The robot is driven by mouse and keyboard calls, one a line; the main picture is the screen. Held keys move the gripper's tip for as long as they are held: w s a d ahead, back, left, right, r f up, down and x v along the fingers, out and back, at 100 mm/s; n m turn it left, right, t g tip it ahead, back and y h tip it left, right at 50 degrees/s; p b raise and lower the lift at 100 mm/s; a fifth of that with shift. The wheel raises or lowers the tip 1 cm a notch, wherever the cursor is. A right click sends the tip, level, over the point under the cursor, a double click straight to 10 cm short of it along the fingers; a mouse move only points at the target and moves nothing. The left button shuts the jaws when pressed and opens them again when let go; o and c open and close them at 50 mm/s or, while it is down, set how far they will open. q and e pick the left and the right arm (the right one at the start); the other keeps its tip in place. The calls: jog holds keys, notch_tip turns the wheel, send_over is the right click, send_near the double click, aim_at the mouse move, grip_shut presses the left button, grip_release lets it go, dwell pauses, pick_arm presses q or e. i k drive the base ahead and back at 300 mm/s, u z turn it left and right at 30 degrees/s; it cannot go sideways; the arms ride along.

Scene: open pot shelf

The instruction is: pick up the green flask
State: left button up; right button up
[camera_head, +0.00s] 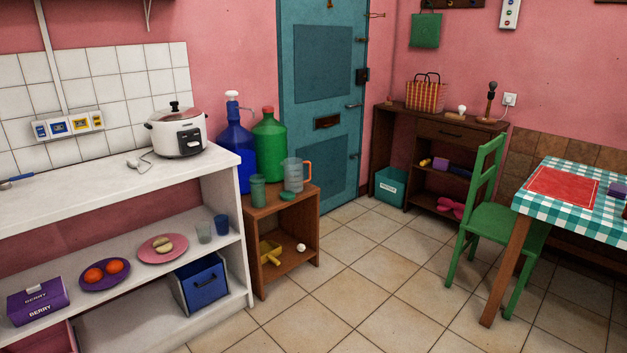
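On the small brown side table stands a small dark green cylindrical container (258,190), at the table's front left. It is upright and looks like a flask, though it is too small to be sure. Behind it stands a large green bottle (270,148) with a red cap, also upright. A small flat green thing (287,196) lies on the table top to the right of the small container. Neither of my grippers is in view.
Beside them stand a large blue bottle (235,140) and a clear jug (293,175) with an orange handle. The white counter (70,195) is to the left, with a rice cooker (177,130) on it. Tiled floor (370,270) is free in front; a green chair (490,215) stands right.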

aim_at(257, 182)
jog(key=z, duration=0.15)
jog(key=i, duration=1.65)
jog(key=u, duration=0.35)
